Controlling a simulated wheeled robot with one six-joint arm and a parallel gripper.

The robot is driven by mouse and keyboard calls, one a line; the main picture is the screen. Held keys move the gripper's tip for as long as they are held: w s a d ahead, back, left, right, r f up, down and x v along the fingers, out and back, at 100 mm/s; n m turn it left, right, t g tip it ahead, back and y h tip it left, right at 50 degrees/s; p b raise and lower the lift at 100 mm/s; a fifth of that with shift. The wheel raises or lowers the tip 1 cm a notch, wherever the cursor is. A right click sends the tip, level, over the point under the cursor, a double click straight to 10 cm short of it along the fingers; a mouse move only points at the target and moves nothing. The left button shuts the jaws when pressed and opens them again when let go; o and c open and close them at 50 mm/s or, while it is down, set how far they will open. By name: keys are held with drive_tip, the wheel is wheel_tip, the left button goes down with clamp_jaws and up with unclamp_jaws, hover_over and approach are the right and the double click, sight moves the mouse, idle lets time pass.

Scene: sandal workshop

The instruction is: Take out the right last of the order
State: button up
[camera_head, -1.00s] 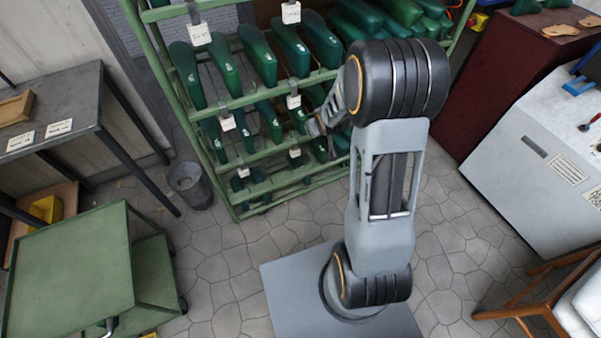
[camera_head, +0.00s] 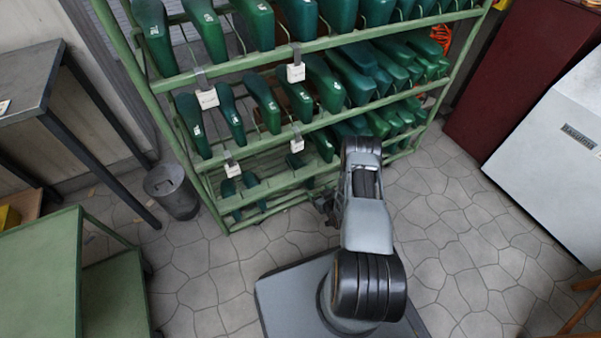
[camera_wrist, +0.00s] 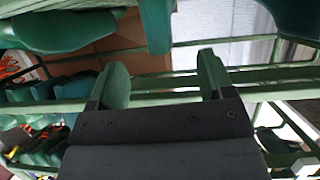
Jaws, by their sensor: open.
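Green shoe lasts hang in rows on a green rack (camera_head: 213,205). One stands in the upper row (camera_head: 205,30), another in the middle row (camera_head: 264,103), and a few smaller ones on the lower level (camera_head: 229,188). White tags hang from the rails, one at the middle left (camera_head: 208,99); I cannot read them or tell which last is the order's. My gripper (camera_head: 327,205) is low before the rack, small and partly hidden by my arm. In the wrist view my gripper (camera_wrist: 163,76) is open and empty, with a green last (camera_wrist: 157,25) beyond the gap between its fingers.
A bin (camera_head: 172,190) stands left of the rack. A green cart (camera_head: 40,270) and a dark table (camera_head: 35,75) are at the left. A dark red cabinet (camera_head: 515,70) and a pale machine (camera_head: 560,150) are at the right. The stone floor before the rack is partly clear.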

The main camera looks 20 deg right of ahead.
sight(312, 182)
drive_tip(key=b+x, duration=0.2)
drive_tip(key=x, duration=0.4)
drive_tip(key=shift+w+d+f, duration=0.1)
drive_tip(key=shift+w+f, duration=0.05)
drive_tip(key=b+x, duration=0.3)
drive_tip(key=x, duration=0.1)
drive_tip(key=shift+d+f, duration=0.1)
drive_tip(key=shift+d, duration=0.1)
drive_tip(key=shift+w+f+b, duration=0.15)
drive_tip(key=shift+w+b, duration=0.15)
drive_tip(key=shift+w, duration=0.3)
drive_tip(key=shift+c, duration=0.4)
drive_tip(key=c, duration=0.9)
